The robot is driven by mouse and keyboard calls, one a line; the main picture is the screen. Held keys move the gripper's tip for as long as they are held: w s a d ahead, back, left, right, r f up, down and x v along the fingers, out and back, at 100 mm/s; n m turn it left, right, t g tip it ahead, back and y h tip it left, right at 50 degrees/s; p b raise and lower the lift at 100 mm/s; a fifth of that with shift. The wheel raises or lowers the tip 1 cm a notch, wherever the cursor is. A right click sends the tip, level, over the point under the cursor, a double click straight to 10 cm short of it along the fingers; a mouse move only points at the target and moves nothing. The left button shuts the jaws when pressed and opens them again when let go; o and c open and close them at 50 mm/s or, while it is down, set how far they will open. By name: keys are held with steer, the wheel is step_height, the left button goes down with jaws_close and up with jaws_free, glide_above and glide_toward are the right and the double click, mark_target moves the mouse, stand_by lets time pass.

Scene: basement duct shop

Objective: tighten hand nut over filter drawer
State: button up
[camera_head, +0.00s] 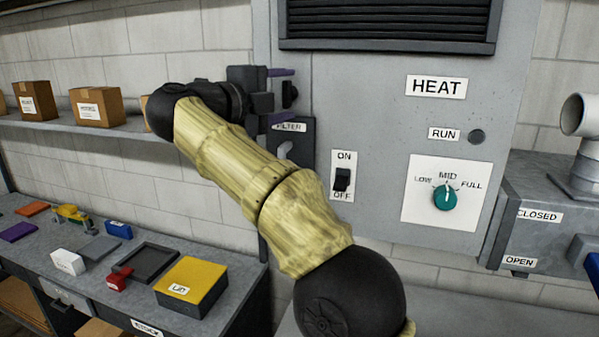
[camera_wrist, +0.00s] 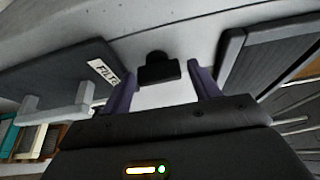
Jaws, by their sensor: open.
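The hand nut is a small black knob (camera_wrist: 158,70) on the grey cabinet face, seen in the wrist view between and just beyond my purple fingertips. It also shows in the head view as a dark knob (camera_head: 290,94). My gripper (camera_wrist: 163,84) is open, one finger on each side of the nut with gaps showing; it shows in the head view too (camera_head: 281,96). The filter drawer (camera_head: 301,138) is a dark panel labelled FILTER below the nut, with a light grey handle (camera_head: 285,150). My arm hides part of the drawer. In the wrist view the drawer (camera_wrist: 58,72) lies left of the nut.
A dark louvred vent (camera_head: 388,22) is above, at right in the wrist view (camera_wrist: 262,50). An ON/OFF switch (camera_head: 342,180) and teal dial (camera_head: 445,196) are on the cabinet to the right. A bench (camera_head: 140,262) with small items and a shelf (camera_head: 60,124) with boxes stand left.

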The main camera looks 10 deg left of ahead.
steer(key=shift+f, duration=0.25)
